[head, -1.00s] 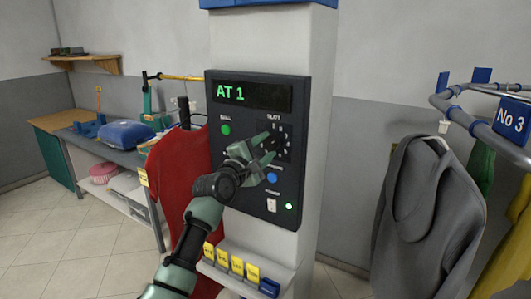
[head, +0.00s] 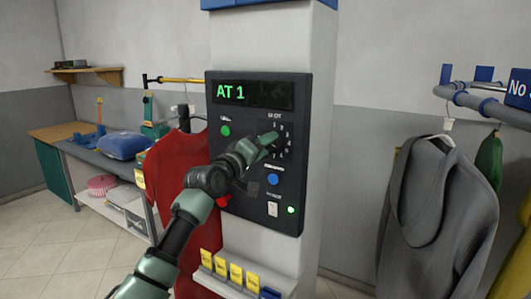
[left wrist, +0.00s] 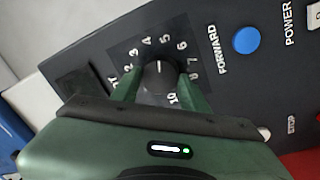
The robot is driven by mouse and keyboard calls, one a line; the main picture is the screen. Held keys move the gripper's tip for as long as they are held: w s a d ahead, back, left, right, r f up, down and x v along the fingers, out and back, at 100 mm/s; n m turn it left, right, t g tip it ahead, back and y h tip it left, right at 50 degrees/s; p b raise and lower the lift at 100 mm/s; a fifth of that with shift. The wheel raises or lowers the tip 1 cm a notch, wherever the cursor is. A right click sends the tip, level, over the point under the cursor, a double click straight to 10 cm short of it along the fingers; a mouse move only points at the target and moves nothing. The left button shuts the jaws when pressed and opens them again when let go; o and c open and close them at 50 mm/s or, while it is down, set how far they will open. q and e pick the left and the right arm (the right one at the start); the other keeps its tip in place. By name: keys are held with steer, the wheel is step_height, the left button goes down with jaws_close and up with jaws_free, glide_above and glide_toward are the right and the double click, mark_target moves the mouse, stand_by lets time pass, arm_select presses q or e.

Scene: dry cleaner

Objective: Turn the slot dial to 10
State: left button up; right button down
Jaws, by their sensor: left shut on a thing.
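The slot dial (left wrist: 160,76) is a round black knob on a dark control panel (head: 300,150), ringed by white numbers. Its white mark points up in the left wrist view, roughly between 4 and 5. My left gripper (left wrist: 161,84) is shut on the dial, with one green finger on each side of it. In the head view my left gripper (head: 268,141) reaches up to the panel from the lower left and hides much of the dial. The green display (head: 252,93) reads "AT 1". My right gripper is not in view.
A green button (head: 225,131), a blue button (head: 273,180) and a white switch (head: 272,209) are on the panel. A red garment (head: 172,180) hangs close to my left arm. Yellow tags (head: 236,272) stand on a ledge below. A grey jacket (head: 430,200) hangs at right.

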arm_select(q)
steer(key=shift+s+d+r+m+g+y+p, duration=0.1)
steer(key=shift+m+g+y+p, duration=0.25)
steer(key=shift+m+p, duration=4.7)
steer(key=shift+r+m+g+y+b, duration=0.1)
steer(key=shift+m+g+y+b, duration=0.3)
steer(key=shift+m, duration=10.15)
steer(key=shift+f, duration=0.1)
steer(key=o, duration=1.4)
